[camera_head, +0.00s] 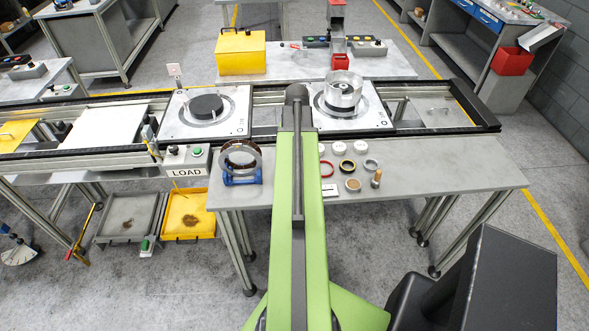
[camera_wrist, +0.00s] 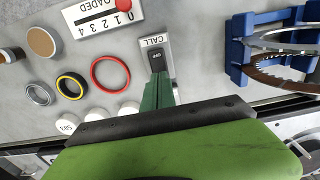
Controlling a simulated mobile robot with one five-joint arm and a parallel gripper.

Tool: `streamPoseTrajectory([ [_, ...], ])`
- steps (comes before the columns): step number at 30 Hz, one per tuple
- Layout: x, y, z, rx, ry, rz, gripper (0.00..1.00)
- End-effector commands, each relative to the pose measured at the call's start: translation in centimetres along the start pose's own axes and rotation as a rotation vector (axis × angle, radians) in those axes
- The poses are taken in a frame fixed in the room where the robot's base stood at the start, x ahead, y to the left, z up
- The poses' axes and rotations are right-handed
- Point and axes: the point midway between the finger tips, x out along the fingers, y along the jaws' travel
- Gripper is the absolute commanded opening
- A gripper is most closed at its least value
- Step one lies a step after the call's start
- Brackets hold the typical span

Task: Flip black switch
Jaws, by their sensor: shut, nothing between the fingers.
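The black switch (camera_wrist: 156,59), marked OFF, sits on a pale plate labelled CALL in the wrist view. My gripper (camera_wrist: 157,80) is shut and empty. Its green fingers point at the switch, and their tips lie right at the switch's near edge in the picture; I cannot tell whether they touch it. In the head view my green arm hides the switch and my gripper.
A blue stand with rings (camera_head: 241,162) is left of my arm on the grey table (camera_head: 440,172). A red ring (camera_head: 327,168), other rings and white caps lie right of it. A LOADED scale (camera_wrist: 103,18) is near the switch. The conveyor (camera_head: 440,128) runs behind.

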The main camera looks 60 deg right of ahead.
Motion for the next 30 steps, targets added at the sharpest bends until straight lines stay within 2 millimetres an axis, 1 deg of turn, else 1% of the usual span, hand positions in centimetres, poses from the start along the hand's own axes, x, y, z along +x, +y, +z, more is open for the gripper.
streamPoseTrajectory([
  [30, 1.6, 0.1, 0.0, 0.002, 0.0, 0.0, 0.0],
])
